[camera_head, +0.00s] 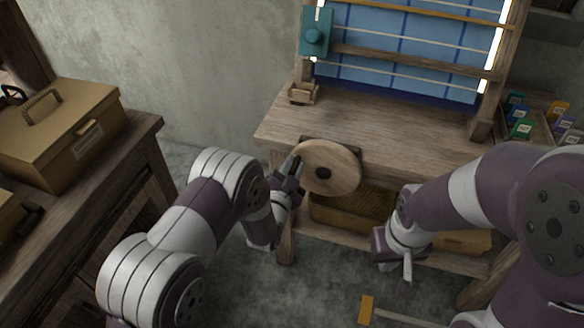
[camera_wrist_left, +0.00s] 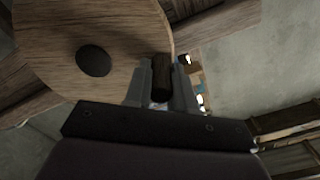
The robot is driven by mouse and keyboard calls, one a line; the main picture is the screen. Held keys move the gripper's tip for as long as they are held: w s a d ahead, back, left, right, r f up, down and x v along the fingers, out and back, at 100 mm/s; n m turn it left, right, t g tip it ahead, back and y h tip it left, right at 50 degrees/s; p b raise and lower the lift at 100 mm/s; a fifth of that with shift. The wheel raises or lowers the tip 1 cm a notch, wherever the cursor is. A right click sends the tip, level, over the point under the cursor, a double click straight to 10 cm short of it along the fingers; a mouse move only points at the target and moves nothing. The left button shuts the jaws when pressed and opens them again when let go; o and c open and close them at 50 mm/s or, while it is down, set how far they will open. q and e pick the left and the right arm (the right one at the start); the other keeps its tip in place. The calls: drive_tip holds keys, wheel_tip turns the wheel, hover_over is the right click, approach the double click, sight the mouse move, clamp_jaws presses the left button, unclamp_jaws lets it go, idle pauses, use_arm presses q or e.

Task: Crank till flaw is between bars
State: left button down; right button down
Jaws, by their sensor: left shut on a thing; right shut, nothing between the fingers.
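The crank is a round wooden disc (camera_head: 334,167) with a dark hub, mounted on the front of the loom's wooden table. My left gripper (camera_head: 293,172) is at the disc's left edge. In the left wrist view the disc (camera_wrist_left: 110,40) fills the upper left, and my left gripper (camera_wrist_left: 162,85) is shut on the dark crank handle (camera_wrist_left: 160,75). The blue cloth (camera_head: 400,65) hangs in the upright frame, crossed by pale lines and wooden bars (camera_head: 410,60). I cannot make out a flaw on it. My right gripper (camera_head: 406,268) is shut and empty, low in front of the table.
A small wooden box (camera_head: 303,93) stands on the loom table (camera_head: 390,120). A lidded box (camera_head: 62,130) stands on the left bench. A tool (camera_head: 367,308) lies on the floor.

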use_arm(q)
drive_tip(key=shift+d+r, duration=0.1)
drive_tip(key=shift+r, duration=0.05)
drive_tip(key=c, duration=1)
unclamp_jaws()
drive_tip(key=shift+o, duration=0.2)
drive_tip(key=v, duration=1.2)
drive_tip(key=shift+s+p, duration=0.3)
drive_tip(key=shift+s, duration=0.05)
